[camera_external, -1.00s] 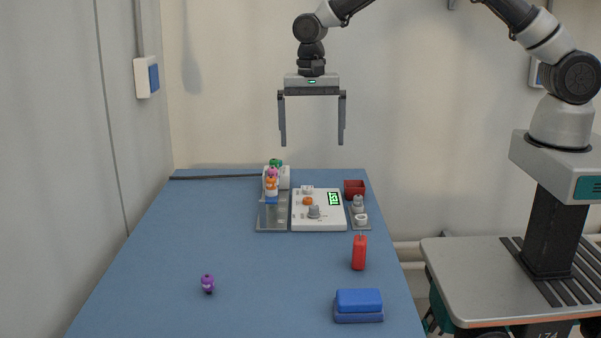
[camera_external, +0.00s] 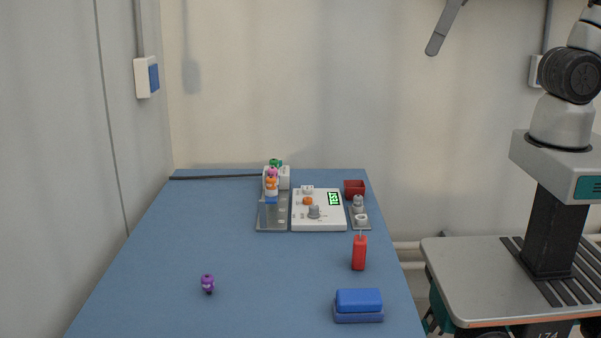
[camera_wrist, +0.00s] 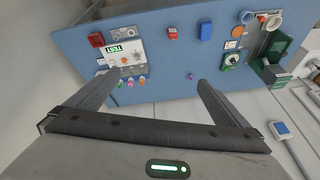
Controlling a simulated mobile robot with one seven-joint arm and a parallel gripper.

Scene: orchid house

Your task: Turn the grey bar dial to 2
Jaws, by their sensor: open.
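A white panel (camera_external: 327,222) with a green-lit display (camera_external: 334,199) lies at the far part of the blue table. A grey knob (camera_external: 314,212), apparently the grey bar dial, stands on its front part; its setting is too small to read. The panel (camera_wrist: 137,46) also shows at upper left in the wrist view. My gripper (camera_wrist: 160,82) is open and empty, its two fingers spread wide. It is high up, well away from the panel; in the external view only one finger shows at the top edge.
A red device (camera_external: 359,253), blue block (camera_external: 359,300) and purple figure (camera_external: 208,283) stand nearer. The table's left middle is clear.

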